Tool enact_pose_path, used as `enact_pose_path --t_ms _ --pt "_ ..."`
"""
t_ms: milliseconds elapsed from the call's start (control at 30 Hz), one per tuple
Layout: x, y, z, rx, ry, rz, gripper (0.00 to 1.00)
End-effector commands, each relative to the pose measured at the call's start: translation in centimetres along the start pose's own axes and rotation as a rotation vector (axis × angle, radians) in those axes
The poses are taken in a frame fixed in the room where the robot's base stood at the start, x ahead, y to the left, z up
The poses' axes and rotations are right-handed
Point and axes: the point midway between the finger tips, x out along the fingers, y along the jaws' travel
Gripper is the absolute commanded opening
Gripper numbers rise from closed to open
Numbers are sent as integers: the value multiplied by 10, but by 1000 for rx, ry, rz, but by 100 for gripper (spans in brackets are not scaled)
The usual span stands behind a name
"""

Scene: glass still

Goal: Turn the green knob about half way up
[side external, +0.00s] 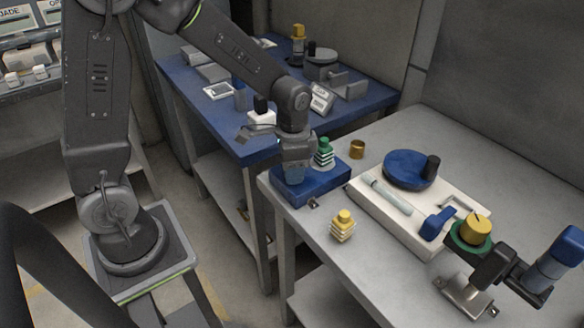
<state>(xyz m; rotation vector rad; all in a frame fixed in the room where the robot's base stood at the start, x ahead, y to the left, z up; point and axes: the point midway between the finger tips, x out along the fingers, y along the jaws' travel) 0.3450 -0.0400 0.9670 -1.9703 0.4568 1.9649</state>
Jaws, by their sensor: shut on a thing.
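My gripper (296,174) points down over the left part of a blue box (325,188) at the near left corner of the grey table. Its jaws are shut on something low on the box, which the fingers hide. A green stepped piece with pale bands (324,152) stands upright on the box, just right of my gripper and apart from the fingers. A green ring-shaped part (458,240) sits around a yellow knob (476,227) at the table's right. I cannot tell which green part is the task's knob.
A yellow stepped piece (342,226) and a brass cup (357,149) stand on the grey table. A white tray (408,242) holds a blue disc (409,168) with a black knob and a pale rod. A blue bench (190,98) with several devices stands behind.

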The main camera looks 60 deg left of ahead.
Motion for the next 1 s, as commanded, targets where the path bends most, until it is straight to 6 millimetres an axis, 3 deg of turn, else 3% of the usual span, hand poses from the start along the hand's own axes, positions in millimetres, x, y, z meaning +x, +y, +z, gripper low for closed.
enact_pose_path --t_ms 33,67,200,500,1000 --pt "3 0 2 0 -7 2 5" --pt "3 0 2 0 -7 2 41" --pt "2 0 1 -1 -6 2 54" --pt "-2 0 0 -2 -2 0 55" --pt "-40 0 0 -2 0 -1 55"
